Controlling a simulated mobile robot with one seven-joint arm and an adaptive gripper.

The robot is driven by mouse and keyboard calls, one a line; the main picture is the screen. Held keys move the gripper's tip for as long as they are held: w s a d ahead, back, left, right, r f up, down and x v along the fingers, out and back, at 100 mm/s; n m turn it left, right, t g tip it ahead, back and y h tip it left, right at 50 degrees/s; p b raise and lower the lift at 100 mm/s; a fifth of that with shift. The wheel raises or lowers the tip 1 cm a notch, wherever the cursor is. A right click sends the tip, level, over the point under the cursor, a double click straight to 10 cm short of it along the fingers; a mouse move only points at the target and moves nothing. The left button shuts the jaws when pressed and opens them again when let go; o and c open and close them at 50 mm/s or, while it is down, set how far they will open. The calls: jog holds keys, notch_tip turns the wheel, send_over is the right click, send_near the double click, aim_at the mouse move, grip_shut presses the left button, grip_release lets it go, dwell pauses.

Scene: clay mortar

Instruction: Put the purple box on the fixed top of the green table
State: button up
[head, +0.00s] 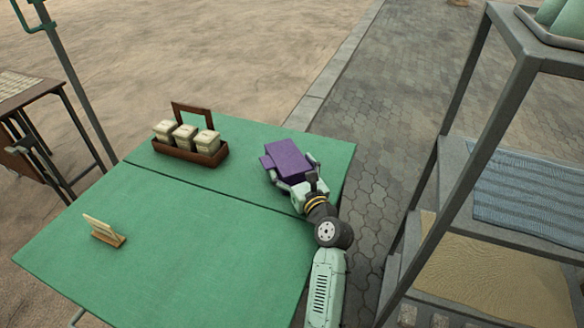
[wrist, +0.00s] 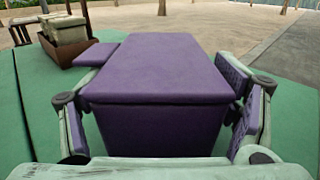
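The purple box (head: 288,160) is a lidded block at the right of the far section of the green table (head: 160,240). It appears upright, on or just above the tabletop. A seam divides the far section from the larger near section. My gripper (head: 292,178) reaches the box from the near right. In the wrist view, its fingers stand on both sides of the purple box (wrist: 160,75), close to its sides. Whether they press on it cannot be told. A smaller flat purple piece (wrist: 95,54) shows to the left of the box; whether it is joined is unclear.
A brown caddy (head: 187,152) with three pale lidded jars stands at the far left. A small wooden stand (head: 104,231) is at the near left. A grey metal shelf (head: 510,150) rises at the right. The table's middle is clear.

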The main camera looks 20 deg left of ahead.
jog(key=shift+o, duration=1)
jog(key=shift+r, duration=0.2)
jog(key=b+v, duration=0.1)
jog(key=v, duration=1.1)
jog(key=shift+f+b, duration=0.1)
jog(key=shift+b, duration=0.3)
